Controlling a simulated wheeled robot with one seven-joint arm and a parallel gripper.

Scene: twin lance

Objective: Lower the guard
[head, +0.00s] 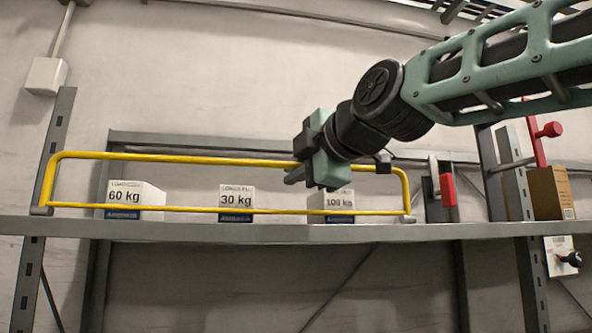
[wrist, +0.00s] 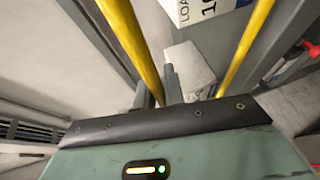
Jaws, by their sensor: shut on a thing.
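The guard (head: 200,158) is a yellow tubular frame standing raised along the front of the grey shelf. Its lower bar (head: 270,211) runs just above the shelf edge, with grey end mounts at both lower corners. My gripper (head: 296,176) is at the top bar, right of its middle. The wrist view shows a yellow bar (wrist: 134,45) running down to my gripper's grey fingers (wrist: 160,92), which are shut on it. The second yellow bar (wrist: 248,42) passes at the right. My gripper hides a short stretch of the top bar in the head view.
Space before the shelf looks clear.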

